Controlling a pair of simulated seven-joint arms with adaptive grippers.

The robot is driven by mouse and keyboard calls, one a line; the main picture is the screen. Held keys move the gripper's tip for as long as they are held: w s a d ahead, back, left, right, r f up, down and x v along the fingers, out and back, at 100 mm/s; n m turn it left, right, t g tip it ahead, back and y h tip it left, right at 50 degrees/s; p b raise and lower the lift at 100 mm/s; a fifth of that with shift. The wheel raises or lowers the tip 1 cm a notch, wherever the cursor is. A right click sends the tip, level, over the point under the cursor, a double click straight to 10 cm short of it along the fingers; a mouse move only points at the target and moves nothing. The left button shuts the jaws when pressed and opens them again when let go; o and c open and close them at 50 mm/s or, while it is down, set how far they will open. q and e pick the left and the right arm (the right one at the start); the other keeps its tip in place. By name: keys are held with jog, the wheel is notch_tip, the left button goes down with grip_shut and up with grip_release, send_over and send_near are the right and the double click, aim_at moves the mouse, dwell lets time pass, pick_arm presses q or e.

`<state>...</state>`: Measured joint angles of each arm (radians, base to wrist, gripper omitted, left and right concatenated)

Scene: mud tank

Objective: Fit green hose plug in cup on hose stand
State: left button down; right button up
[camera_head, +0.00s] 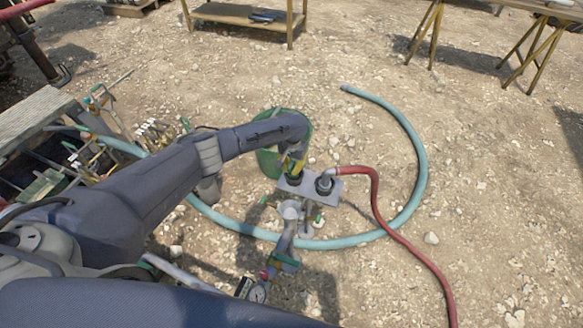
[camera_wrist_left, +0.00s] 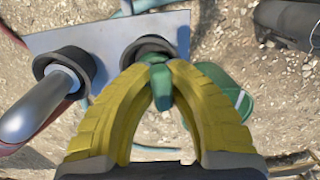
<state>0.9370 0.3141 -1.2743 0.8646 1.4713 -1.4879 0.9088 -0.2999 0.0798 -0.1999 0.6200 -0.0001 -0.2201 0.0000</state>
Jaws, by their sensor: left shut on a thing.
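The hose stand's grey plate (camera_head: 333,192) carries two dark cups. The right cup (camera_head: 324,186) in the head view holds the metal elbow of a red hose (camera_head: 376,205). My left gripper (camera_head: 294,163) reaches down over the other cup. In the left wrist view, its yellow fingers (camera_wrist_left: 160,85) are shut on the green plug (camera_wrist_left: 159,80). The plug overlaps the near rim of the empty-looking cup (camera_wrist_left: 148,46); I cannot tell how far it is inside. The metal elbow (camera_wrist_left: 35,107) sits in the neighbouring cup (camera_wrist_left: 75,61). My right gripper is not in view.
A green bucket (camera_head: 266,160) stands just behind my left gripper. A pale blue hose (camera_head: 419,170) curves around the stand on stony ground. A pressure gauge (camera_head: 257,293) is below the stand. Cluttered tools (camera_head: 155,133) lie at left; the ground at right is mostly clear.

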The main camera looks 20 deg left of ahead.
pick_arm(q)
jog(key=shift+f, duration=0.4)
dwell(0.6)
jog(key=c, duration=1.3)
grip_release()
jog(key=shift+r, duration=0.15)
notch_tip(320, 180, up, 12)
jog(key=shift+f, duration=0.15)
